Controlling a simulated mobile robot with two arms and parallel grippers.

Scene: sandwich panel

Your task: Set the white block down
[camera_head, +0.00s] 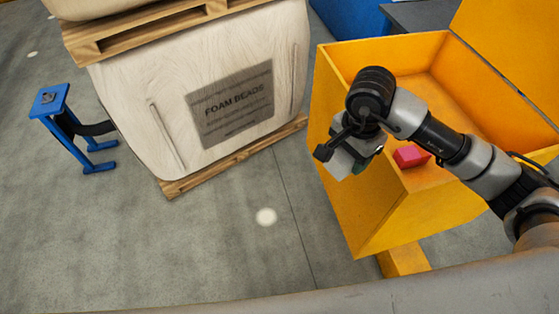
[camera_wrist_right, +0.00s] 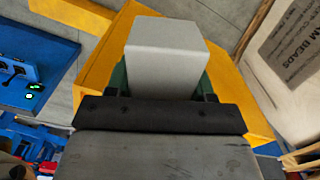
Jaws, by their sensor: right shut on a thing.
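The white block (camera_wrist_right: 164,55), which looks light grey here, is between the green fingers of my right gripper (camera_wrist_right: 163,82) in the right wrist view. My right gripper (camera_head: 347,155) is shut on it. In the head view my right arm comes in from the right and the gripper is over the near left part of an open yellow bin (camera_head: 375,205). The block is small and partly hidden by the gripper there. I cannot tell how high it is above the bin. My left gripper is in neither view.
A red block (camera_head: 411,156) lies in the yellow bin, just right of my gripper. A large pale sack marked FOAM BEADS (camera_head: 150,80) stands on a wooden pallet left of the bin. A blue stand (camera_head: 62,125) is at far left. Grey floor between is clear.

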